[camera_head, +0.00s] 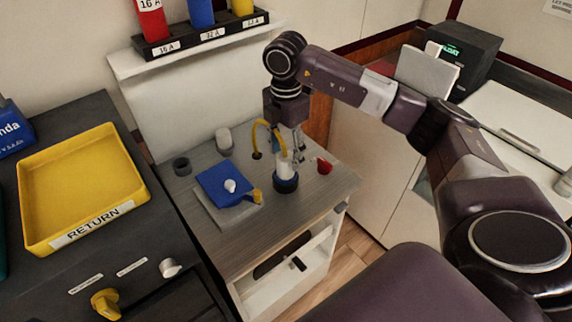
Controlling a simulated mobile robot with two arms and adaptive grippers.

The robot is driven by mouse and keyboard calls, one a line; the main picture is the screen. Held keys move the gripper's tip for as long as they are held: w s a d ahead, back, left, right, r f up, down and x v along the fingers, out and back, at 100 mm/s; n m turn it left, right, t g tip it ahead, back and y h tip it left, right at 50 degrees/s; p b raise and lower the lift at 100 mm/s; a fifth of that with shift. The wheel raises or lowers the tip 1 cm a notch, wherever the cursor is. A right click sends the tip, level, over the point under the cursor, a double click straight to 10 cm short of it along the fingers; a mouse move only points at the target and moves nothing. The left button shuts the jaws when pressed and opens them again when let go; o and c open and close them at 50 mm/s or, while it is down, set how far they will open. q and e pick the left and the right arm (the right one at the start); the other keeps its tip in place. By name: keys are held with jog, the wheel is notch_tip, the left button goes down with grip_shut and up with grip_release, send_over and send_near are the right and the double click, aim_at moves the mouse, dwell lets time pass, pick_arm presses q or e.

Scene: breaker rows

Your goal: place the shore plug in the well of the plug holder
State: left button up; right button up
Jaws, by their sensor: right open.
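The shore plug (284,168), a white body with a yellow cable at its top, stands about upright on the grey side table. Its lower end meets a round dark blue and black piece (286,185); I cannot tell whether this is part of the plug or the plug holder. My right gripper (298,153) points down at the plug's upper right side, fingers open; whether they touch it cannot be told. My left gripper is not in view.
A blue box (222,182) with a white knob sits on a grey plate. A grey cylinder (224,138) stands behind it, and a small red item (324,166) lies right of the plug. A yellow RETURN tray (134,184) is at the left.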

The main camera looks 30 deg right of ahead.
notch_tip(320, 180, up, 8)
jog(key=shift+f+b, duration=0.2)
jog(key=shift+b, duration=0.45)
